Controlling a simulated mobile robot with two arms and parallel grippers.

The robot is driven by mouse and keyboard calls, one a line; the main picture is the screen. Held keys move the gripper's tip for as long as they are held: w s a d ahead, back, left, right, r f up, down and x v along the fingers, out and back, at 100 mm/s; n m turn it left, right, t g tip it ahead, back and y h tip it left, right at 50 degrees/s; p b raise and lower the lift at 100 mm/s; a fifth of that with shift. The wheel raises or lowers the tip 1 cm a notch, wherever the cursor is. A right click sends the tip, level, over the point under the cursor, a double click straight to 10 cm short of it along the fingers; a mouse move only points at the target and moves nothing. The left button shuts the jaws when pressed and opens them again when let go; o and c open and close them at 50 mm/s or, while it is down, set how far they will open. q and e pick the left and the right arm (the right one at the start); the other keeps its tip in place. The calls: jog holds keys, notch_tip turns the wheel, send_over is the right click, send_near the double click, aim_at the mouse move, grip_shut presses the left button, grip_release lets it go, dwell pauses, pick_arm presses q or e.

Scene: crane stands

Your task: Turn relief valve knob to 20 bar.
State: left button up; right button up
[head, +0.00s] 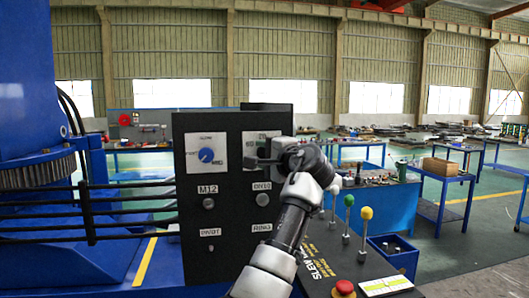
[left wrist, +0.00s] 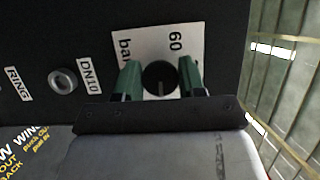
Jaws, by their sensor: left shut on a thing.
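The relief valve knob (left wrist: 160,78) is a round black knob with a pale pointer mark toward the lower side in the left wrist view. It sits on a white scale plate (left wrist: 150,45) where "bar" and "60" can be read sideways; the 20 mark cannot be made out. My left gripper (left wrist: 160,82) has its green fingers on both sides of the knob, shut on it. In the head view my left gripper (head: 264,160) is at the right part of the black panel (head: 232,215) and hides the knob and part of its plate (head: 262,138). My right gripper is not in view.
A blue knob (head: 206,155) on its own white plate is at the panel's left. Connectors and labels sit below. Levers with green (head: 348,200) and yellow (head: 366,213) balls and a red button (head: 345,287) stand right of my arm. Black hoses run left.

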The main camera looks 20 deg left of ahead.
pick_arm(q)
jog(key=shift+r, duration=0.15)
dwell(0.3)
jog(key=o, duration=0.9)
jog(key=shift+w, duration=0.2)
jog(key=shift+s, duration=0.1)
jog(key=b+v, duration=0.5)
jog(key=v, duration=0.5)
jog(key=shift+s+d, duration=0.25)
jog(key=shift+d, duration=0.05)
jog(key=shift+f, duration=0.2)
